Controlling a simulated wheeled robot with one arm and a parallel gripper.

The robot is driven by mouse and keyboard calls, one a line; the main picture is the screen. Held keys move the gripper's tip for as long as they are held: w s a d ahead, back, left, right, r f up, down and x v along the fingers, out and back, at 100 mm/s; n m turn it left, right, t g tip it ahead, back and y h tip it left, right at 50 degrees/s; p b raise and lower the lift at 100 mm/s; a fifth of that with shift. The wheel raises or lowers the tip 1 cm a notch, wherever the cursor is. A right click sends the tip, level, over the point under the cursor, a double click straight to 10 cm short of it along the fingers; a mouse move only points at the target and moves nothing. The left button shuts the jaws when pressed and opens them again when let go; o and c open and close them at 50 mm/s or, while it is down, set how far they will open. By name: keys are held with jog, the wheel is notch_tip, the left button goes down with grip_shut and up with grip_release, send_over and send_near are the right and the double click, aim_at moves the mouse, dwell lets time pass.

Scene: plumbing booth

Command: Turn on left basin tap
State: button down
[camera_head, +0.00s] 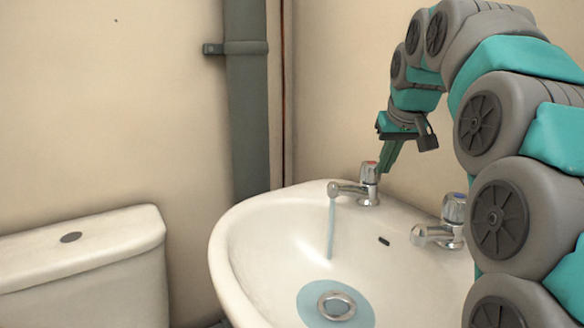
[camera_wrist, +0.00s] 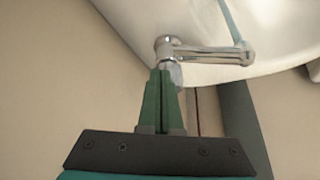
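The left basin tap (camera_head: 368,183) is chrome, with a clear handle that has a red mark on top. A pale blue stream (camera_head: 331,230) falls from its spout into the basin. My gripper (camera_head: 383,168) points down just behind and to the right of the handle. In the wrist view, my gripper's green fingers (camera_wrist: 161,80) lie close together, with the tap (camera_wrist: 205,50) just past their tips. The handle (camera_wrist: 176,74) is partly hidden by the fingers there. The fingers look shut beside the handle, with nothing held between them; contact is unclear.
The white basin (camera_head: 245,235) has a blue patch (camera_head: 312,305) around its drain (camera_head: 337,306). The right tap (camera_head: 442,232) stands close to my arm. A toilet cistern (camera_head: 85,265) is at the left. A grey pipe (camera_head: 247,120) runs down the wall.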

jog(key=shift+s+d, duration=0.1)
dwell(0.4)
notch_tip(320, 180, up, 6)
jog(key=p, duration=0.1)
jog(key=shift+s+p, duration=0.25)
jog(key=shift+p, duration=0.15)
dwell(0.4)
notch_tip(320, 180, down, 6)
jog(key=a+b, duration=0.2)
jog(key=shift+a, duration=0.3)
dwell(0.9)
jog(key=shift+w+p, duration=0.3)
dwell(0.7)
